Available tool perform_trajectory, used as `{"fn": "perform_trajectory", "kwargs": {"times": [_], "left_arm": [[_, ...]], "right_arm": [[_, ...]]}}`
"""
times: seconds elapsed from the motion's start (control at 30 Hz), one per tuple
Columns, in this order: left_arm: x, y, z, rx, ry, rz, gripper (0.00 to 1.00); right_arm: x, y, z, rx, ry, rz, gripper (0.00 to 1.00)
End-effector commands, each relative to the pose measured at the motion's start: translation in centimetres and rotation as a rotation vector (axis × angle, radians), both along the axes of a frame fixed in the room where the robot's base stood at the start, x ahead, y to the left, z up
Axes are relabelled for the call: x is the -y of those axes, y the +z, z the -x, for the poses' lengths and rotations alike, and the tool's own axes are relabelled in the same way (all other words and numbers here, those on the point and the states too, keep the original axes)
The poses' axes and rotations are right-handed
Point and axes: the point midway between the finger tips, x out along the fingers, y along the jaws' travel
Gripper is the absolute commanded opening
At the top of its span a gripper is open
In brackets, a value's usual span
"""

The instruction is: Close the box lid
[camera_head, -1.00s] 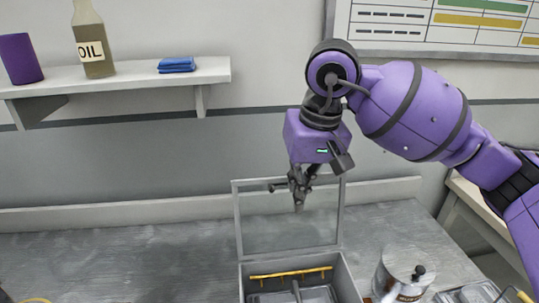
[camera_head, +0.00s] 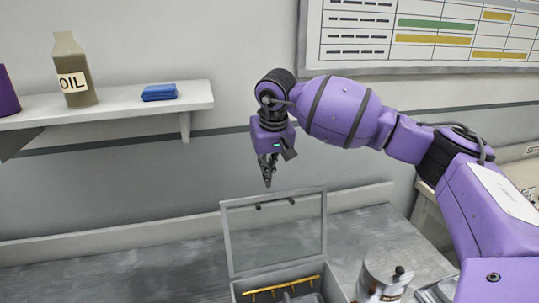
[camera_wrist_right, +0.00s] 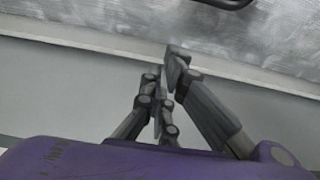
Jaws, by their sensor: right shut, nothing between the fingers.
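A grey box (camera_head: 334,291) stands on the workbench at the bottom middle of the head view, cut off by the picture's lower edge. Its framed, see-through lid (camera_head: 229,240) stands open and upright at the back. A yellow rack and grey parts show inside the box. My right gripper (camera_head: 268,184) is shut and empty, pointing down just above the lid's top edge in the picture, apparently behind it. In the right wrist view its fingers (camera_wrist_right: 172,62) are together, with nothing between them. My left gripper is not in view.
A lidded metal pot (camera_head: 384,275) stands right of the box. A wall shelf (camera_head: 120,110) at the upper left holds an oil bottle (camera_head: 75,72), a folded blue cloth (camera_head: 159,92) and a purple cylinder (camera_head: 6,92). The workbench (camera_head: 130,283) left of the box is clear.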

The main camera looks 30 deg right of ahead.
Motion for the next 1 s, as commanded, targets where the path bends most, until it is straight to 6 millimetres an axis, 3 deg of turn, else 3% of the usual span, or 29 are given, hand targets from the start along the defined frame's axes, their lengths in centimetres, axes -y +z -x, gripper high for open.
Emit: {"fn": "perform_trajectory", "kwargs": {"times": [0.2, 0.33, 1.0], "left_arm": [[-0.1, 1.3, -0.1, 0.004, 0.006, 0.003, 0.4], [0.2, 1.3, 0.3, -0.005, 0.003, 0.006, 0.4], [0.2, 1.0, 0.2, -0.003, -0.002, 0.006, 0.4]], "right_arm": [[-0.7, 0.5, 2.8, 0.008, 0.001, 0.001, 0.0], [-0.9, 0.3, 3.6, 0.005, -0.001, 0.0, 0.0], [-0.8, 0.3, 3.4, 0.036, 0.0, 0.01, 0.0]]}}
